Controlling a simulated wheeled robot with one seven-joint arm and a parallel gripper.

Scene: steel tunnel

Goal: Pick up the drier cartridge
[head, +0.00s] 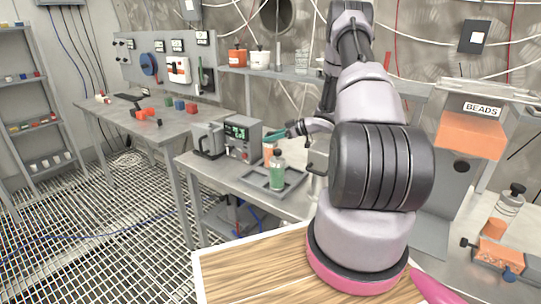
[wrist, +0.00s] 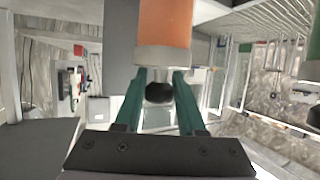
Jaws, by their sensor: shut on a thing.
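An orange drier cartridge (wrist: 165,28) fills the top middle of the wrist view, with a pale collar (wrist: 163,57) and a black knob (wrist: 159,93). My gripper (wrist: 160,76) has its teal fingers shut on it at the collar and knob end. In the head view my gripper (head: 274,136) is above the tray on the bench, and part of the orange cartridge (head: 268,152) shows beneath it. I cannot tell whether it touches the tray. A green cartridge (head: 277,177) with a dark cap stands upright in the grey tray (head: 253,178), partly in front of the orange one.
A grey instrument box (head: 241,139) stands left of the tray, close to my gripper. At right are a BEADS hopper (head: 471,135), a clear cartridge with orange contents (head: 503,212) and an orange valve block (head: 497,254). A workbench (head: 160,122) is at back left.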

